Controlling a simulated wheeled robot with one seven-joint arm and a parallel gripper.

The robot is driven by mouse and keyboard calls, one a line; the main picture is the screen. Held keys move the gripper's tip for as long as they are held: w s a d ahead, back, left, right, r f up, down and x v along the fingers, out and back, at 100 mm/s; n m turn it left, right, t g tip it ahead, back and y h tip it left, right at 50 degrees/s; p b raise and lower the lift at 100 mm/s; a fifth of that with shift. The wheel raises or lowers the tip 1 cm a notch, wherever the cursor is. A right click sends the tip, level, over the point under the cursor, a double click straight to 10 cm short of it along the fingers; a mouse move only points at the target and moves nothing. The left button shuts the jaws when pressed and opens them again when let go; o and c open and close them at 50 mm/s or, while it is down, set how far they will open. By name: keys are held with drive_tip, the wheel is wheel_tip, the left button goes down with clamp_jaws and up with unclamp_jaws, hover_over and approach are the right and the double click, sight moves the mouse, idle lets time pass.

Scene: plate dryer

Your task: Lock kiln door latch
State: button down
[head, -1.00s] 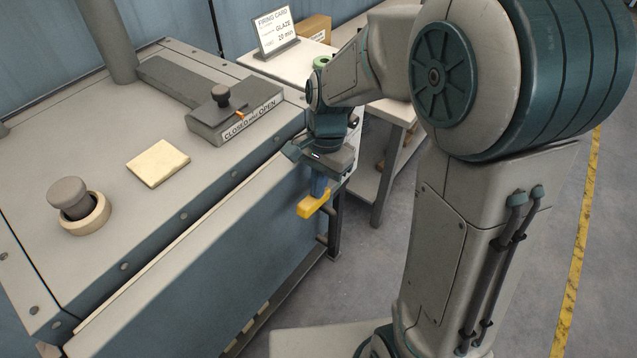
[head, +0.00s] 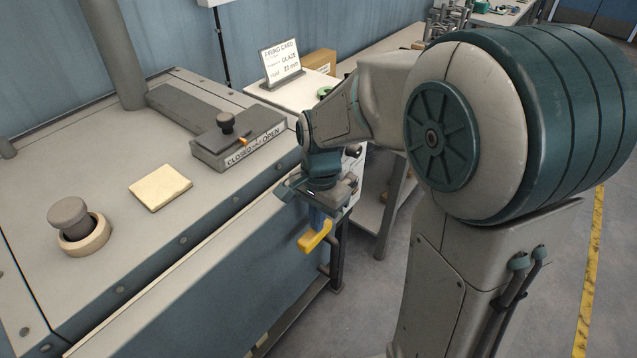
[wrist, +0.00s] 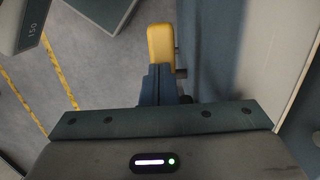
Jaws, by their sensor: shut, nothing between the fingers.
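The yellow latch handle (head: 314,237) sticks out from the blue-grey front of the kiln (head: 215,270), near its right end. My gripper (head: 319,217) points down, its shut fingers beside the inner end of the handle. In the wrist view the shut blue fingers (wrist: 160,85) reach toward the yellow handle (wrist: 160,46) and overlap its near end. Nothing is held between them. I cannot tell whether they touch the handle. The latch's mount is mostly hidden behind the fingers.
On the kiln top are a slider block marked CLOSED and OPEN (head: 238,140), a pale tile (head: 160,187) and a grey plug in a ring (head: 75,222). A table with a firing card (head: 283,66) stands behind my arm.

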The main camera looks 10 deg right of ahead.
wheel_tip(320, 180, up, 13)
drive_tip(key=s+d+f+n+t, duration=0.3)
drive_tip(key=s+d+n+t, duration=0.1)
drive_tip(key=s+d+n, duration=0.3)
drive_tip(key=s+n, duration=0.2)
drive_tip(key=s, duration=0.2)
drive_tip(key=shift+s+d+n+h, duration=0.25)
drive_tip(key=shift+s+n+h, duration=0.05)
drive_tip(key=shift+a+f, duration=0.1)
